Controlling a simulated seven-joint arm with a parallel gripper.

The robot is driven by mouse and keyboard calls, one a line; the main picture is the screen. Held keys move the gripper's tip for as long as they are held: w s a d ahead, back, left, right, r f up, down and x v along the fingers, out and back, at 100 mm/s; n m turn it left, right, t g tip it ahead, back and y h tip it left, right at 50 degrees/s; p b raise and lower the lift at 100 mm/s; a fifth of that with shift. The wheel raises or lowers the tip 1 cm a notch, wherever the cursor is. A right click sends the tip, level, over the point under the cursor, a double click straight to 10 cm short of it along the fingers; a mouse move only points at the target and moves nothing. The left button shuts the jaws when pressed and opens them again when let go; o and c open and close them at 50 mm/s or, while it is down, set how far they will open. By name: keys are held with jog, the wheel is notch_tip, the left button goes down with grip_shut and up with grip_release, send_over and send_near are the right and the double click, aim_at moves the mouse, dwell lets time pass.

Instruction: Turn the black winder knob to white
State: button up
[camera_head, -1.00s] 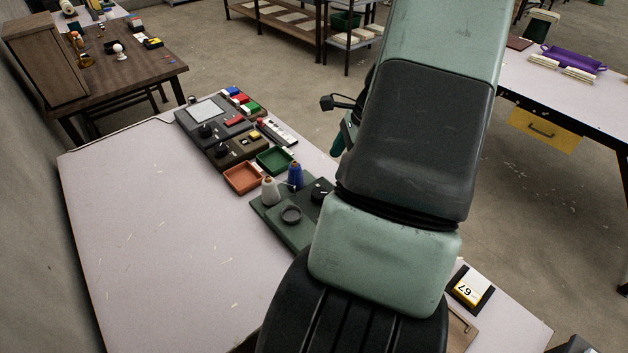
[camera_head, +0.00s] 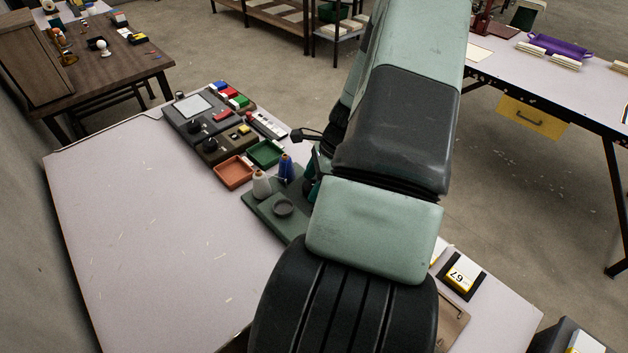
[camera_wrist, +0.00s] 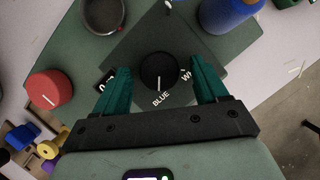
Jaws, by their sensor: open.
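The black winder knob (camera_wrist: 158,70) sits on a dark square plate on the green base (camera_wrist: 75,45) in the wrist view. Its white pointer line points down to the printed word BLUE. A label starting with WH is at its right, partly hidden by a finger; another label at its left is mostly covered. My gripper (camera_wrist: 161,68) is open, with one teal finger on each side of the knob and visible gaps between. In the head view my arm hides the knob; the green base (camera_head: 262,213) shows there with white (camera_head: 262,185) and blue (camera_head: 286,168) thread cones.
The wrist view shows a grey round dish (camera_wrist: 103,14), the blue cone (camera_wrist: 226,14) and a red knob (camera_wrist: 48,89) near the gripper. In the head view, orange (camera_head: 233,173) and green trays (camera_head: 265,153) lie beyond the base. The table's left side is clear.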

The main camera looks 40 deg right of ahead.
jog(key=c, duration=1.1)
jog(key=shift+n, duration=0.3)
jog(key=n+g, duration=0.1)
jog(key=n, duration=0.2)
jog(key=shift+w+n+y, duration=0.15)
jog(key=shift+n+y, duration=0.15)
jog(key=shift+y, duration=0.1)
jog(key=n+g, duration=0.2)
jog(key=n, duration=0.2)
jog(key=shift+w+n, duration=0.15)
jog(key=shift+n, duration=0.15)
jog(key=n+g, duration=0.1)
jog(key=n, duration=0.1)
jog(key=n+g, duration=0.1)
jog(key=n, duration=0.1)
jog(key=shift+w+n+h, duration=0.15)
jog(key=shift+n+h, duration=0.15)
jog(key=shift+w+a+n+g+h, duration=0.1)
jog(key=shift+n+g+h, duration=0.2)
jog(key=shift+n, duration=0.85)
jog(key=shift+a+n+g+h, duration=0.1)
jog(key=shift+n+g+h, duration=0.2)
jog(key=shift+n, duration=0.85)
jog(key=shift+o, duration=0.2)
